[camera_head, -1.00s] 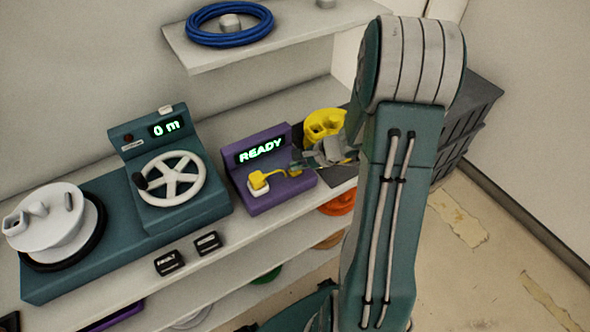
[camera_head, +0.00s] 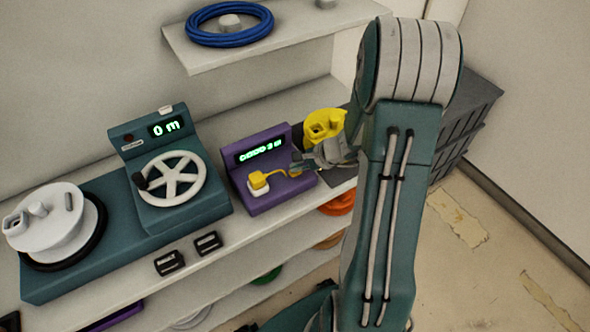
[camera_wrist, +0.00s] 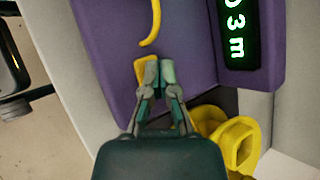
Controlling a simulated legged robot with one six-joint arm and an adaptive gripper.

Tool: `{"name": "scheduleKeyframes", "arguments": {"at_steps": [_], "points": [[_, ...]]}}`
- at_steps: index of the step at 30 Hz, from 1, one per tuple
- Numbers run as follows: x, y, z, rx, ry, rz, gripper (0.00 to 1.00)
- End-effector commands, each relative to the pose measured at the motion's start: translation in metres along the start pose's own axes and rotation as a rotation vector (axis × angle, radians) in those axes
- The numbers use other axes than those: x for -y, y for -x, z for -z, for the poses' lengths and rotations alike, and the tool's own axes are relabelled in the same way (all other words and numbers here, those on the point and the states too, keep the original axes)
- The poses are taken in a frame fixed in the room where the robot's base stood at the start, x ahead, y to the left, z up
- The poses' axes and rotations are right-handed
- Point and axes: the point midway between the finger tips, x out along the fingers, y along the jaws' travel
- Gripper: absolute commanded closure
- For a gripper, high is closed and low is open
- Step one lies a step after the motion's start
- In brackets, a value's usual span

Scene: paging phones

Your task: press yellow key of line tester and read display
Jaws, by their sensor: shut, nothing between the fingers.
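The purple line tester (camera_head: 258,205) stands on the bench shelf. Its display (camera_head: 261,152) is lit green; the small text seems to read "GOOD 3 m", its first part blurred. In the wrist view, the display (camera_wrist: 236,35) clearly ends in "3 m". My gripper (camera_head: 298,166) is shut and empty at the tester's right end. In the wrist view, its fingertips (camera_wrist: 159,72) are over a yellow part (camera_wrist: 140,70), seemingly the yellow key, largely hidden by the fingers. I cannot tell whether they touch it. A yellow plug (camera_head: 258,180) with a yellow cord sits at the tester's left front.
Left of the tester is a teal winder (camera_head: 185,212) with a handwheel and a "0 m" display. Two black clips (camera_head: 169,263) lie in front. A shelf with a blue cable coil (camera_head: 230,38) hangs above.

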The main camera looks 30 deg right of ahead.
Motion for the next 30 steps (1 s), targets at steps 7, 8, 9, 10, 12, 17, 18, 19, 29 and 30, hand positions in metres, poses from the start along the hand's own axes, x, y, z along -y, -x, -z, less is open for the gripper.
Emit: {"name": "scheduleKeyframes", "arguments": {"at_steps": [7,8,9,10,12,17,18,19,29,30], "points": [[0.005,0.007,-0.004,0.000,0.001,0.001,1.00],[0.006,0.008,-0.005,0.000,0.002,0.001,1.00],[0.007,0.010,-0.006,0.000,0.001,0.001,1.00],[0.008,0.011,-0.007,0.000,0.001,0.001,1.00],[0.009,0.012,-0.008,0.000,0.001,0.000,1.00],[0.009,0.013,-0.008,0.001,0.000,-0.001,1.00],[0.009,0.013,-0.008,0.001,0.000,-0.001,1.00],[0.009,0.013,-0.008,0.000,0.000,-0.001,1.00],[0.020,0.028,-0.019,-0.001,0.003,0.002,1.00],[0.022,0.030,-0.020,-0.001,0.003,0.002,1.00]]}}
